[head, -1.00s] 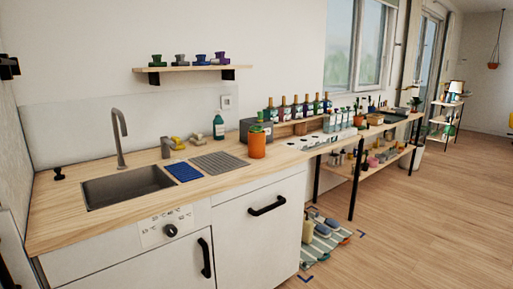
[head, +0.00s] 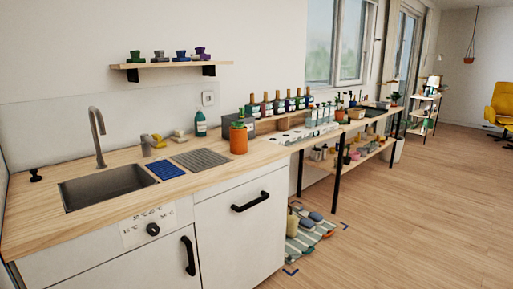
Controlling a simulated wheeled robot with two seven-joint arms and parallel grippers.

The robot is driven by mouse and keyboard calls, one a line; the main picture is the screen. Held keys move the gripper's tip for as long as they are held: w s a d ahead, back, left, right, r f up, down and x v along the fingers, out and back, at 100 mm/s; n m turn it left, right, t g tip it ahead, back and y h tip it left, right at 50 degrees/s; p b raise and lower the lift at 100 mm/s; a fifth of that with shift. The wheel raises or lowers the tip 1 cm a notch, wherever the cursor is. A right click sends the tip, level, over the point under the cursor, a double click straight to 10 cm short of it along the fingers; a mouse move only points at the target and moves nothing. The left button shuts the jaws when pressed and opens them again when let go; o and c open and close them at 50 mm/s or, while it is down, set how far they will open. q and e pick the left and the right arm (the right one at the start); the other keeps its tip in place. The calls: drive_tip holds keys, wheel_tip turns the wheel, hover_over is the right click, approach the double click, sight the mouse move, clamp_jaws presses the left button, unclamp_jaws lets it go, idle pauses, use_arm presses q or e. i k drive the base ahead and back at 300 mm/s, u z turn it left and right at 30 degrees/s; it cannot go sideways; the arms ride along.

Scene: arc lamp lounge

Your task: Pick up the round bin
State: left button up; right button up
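A pale bin-like container (head: 398,149) stands on the floor at the far end of the long wooden table. It is small and partly hidden by the table, so I cannot tell for certain that it is the round bin. Neither of my grippers is in the head view.
A kitchen counter (head: 105,212) with a sink (head: 108,187) and an orange pot (head: 239,141) fills the left. The long table (head: 290,141) continues along the wall. A striped mat (head: 301,247) with items lies on the floor. The wooden floor (head: 420,220) at right is clear.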

sight(238, 138)
drive_tip(key=z, duration=0.3)
drive_tip(key=i, duration=1.9)
drive_tip(key=u, duration=1.6)
